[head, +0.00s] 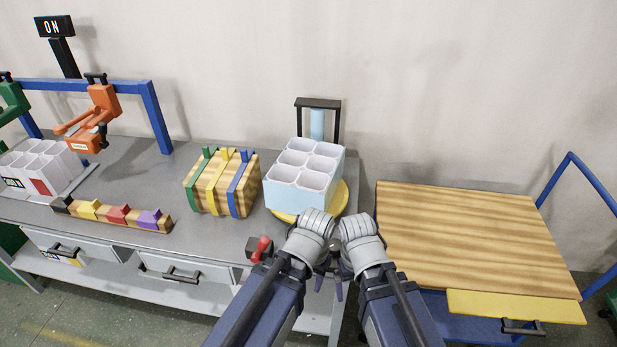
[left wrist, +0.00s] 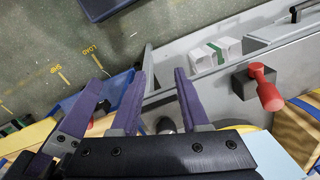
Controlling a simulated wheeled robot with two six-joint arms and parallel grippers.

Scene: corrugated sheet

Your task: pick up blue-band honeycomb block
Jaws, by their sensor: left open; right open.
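In the head view, purple fingers (head: 329,284) show low between my forearms, in front of the block. One purple finger that seems to be my right gripper's (left wrist: 84,108) shows beside it; the rest is hidden.
A red-handled switch (head: 261,249) sits at the bench front. A banded wooden block (head: 221,184) stands left of the honeycomb block, with a black frame (head: 319,103) behind. A wooden-topped cart (head: 470,240) is at right. A green-banded white block (left wrist: 216,53) lies lower down.

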